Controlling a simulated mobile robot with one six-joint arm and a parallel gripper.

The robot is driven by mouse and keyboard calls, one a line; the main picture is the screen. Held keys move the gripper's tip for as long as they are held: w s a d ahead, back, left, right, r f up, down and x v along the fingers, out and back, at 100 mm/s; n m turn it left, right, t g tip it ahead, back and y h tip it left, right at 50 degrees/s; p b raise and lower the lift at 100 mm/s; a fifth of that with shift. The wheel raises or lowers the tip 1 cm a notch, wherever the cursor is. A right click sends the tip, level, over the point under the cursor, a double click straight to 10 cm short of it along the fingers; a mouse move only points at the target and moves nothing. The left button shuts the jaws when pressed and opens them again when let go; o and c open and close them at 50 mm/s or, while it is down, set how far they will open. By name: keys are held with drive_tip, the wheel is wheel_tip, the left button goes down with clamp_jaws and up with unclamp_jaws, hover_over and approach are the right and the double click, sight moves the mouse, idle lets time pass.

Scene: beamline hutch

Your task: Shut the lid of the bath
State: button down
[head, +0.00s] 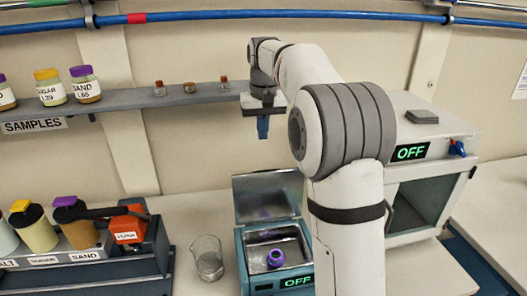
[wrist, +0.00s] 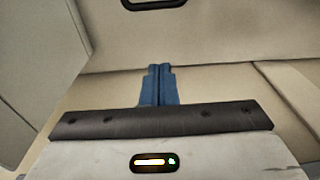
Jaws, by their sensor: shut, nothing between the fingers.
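The bath (head: 245,268) is a small teal box on the bench with a green OFF display. Its grey metal lid (head: 264,192) stands open, raised up at the back of the box. A purple-topped container (head: 276,258) sits inside the basin. My gripper (head: 263,136) has blue fingers that point down, above the raised lid and apart from it in the picture. In the wrist view the blue fingers (wrist: 158,72) are together and empty, with only plain wall-like surfaces beyond. The bath does not show in the wrist view.
A glass beaker (head: 207,258) stands left of the bath. A rack of capped jars (head: 110,258) is further left. A shelf (head: 130,98) with jars and small vials runs behind my gripper. A larger box with an OFF display (head: 432,135) stands at right, partly behind my arm.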

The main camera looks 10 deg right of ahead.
drive_tip(key=s+f+p, duration=0.1)
drive_tip(key=s+f, duration=0.2)
drive_tip(key=f, duration=0.5)
drive_tip(key=shift+a+f, duration=0.35)
drive_tip(key=shift+s, duration=0.1)
